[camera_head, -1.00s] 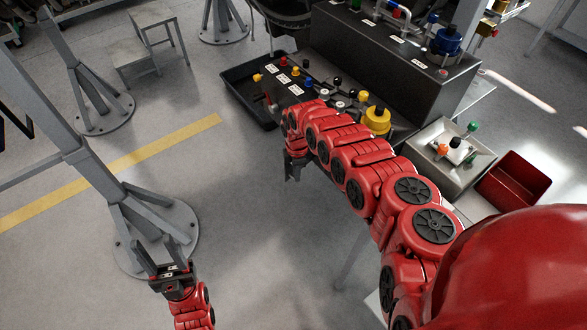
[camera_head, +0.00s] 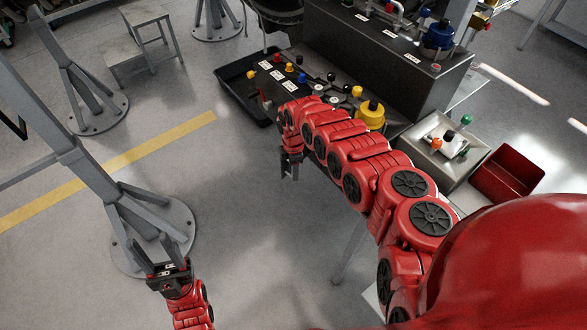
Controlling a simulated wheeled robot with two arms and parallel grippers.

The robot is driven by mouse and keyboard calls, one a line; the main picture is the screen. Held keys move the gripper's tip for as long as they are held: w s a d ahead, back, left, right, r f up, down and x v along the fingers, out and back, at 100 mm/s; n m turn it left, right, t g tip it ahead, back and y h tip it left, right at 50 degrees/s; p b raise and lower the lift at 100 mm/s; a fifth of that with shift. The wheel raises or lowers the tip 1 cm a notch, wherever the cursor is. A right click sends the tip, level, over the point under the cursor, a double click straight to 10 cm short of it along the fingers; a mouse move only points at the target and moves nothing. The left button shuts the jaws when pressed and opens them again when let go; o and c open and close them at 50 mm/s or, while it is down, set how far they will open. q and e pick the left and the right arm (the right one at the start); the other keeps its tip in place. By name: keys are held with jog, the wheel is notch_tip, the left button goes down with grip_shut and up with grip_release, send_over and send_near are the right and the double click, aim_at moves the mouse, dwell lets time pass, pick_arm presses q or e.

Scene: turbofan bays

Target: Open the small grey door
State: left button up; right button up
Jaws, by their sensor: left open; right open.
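I see no small grey door that I can make out in the head view. My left gripper (camera_head: 160,252) is open and empty at the lower left, in front of the round foot of a grey stand. My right gripper (camera_head: 290,172) hangs beside the front edge of the black bench, with its fingers pointing down over the floor. It holds nothing that I can see. My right arm hides part of the bench front.
A black bench (camera_head: 388,40) carries several coloured fittings and a yellow cap (camera_head: 370,113). A grey tray (camera_head: 432,150) and a red bin (camera_head: 507,174) stand at the right. Grey stands (camera_head: 120,235) and a step stool (camera_head: 150,42) are at the left. The middle floor is clear.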

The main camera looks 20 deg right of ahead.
jog(key=shift+w+r, duration=0.15)
jog(key=shift+r, duration=0.4)
notch_tip(320, 180, up, 11)
jog(key=shift+d+f+b, duration=0.1)
jog(key=shift+f+b, duration=0.05)
jog(key=shift+b, duration=1.05)
notch_tip(320, 180, up, 6)
jog(key=shift+f+p, duration=0.2)
jog(key=shift+p, duration=0.1)
